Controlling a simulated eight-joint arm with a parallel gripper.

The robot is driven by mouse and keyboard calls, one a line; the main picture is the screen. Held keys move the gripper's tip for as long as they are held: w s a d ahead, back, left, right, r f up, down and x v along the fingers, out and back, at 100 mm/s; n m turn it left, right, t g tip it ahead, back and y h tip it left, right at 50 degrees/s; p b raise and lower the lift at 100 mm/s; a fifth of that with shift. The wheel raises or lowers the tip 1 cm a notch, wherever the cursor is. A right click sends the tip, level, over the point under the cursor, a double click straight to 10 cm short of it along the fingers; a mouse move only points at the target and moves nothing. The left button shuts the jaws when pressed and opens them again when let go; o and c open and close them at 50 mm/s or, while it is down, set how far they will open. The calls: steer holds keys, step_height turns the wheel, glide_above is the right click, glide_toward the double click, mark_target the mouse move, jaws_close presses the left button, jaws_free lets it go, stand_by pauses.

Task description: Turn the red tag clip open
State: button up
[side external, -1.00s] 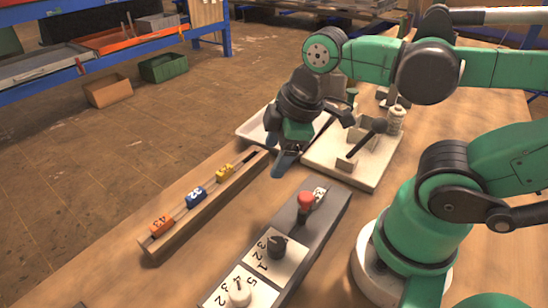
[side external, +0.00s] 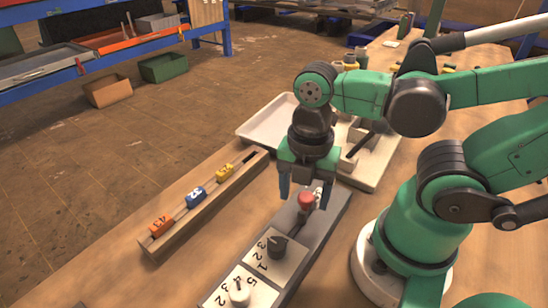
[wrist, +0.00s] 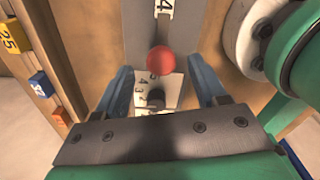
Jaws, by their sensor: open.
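A red-orange tag marked 43 (side external: 161,226) sits at the near end of a wooden rail (side external: 205,204); no separate clip can be made out on it. Blue and yellow tags, numbered 32 (side external: 196,196) and 25 (side external: 223,171), follow along the rail. My gripper (side external: 304,192) is open, pointing down over the grey control panel (side external: 334,212), to the right of the rail. Its fingers stand either side of a red round knob (wrist: 158,59), also visible in the side view (side external: 306,201). Whether they touch it cannot be told.
A white tray (side external: 262,128) and a pale board (side external: 377,176) lie behind my gripper. Bare table lies between rail and panel.

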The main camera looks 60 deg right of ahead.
steer(key=shift+f, duration=0.3)
jaws_close()
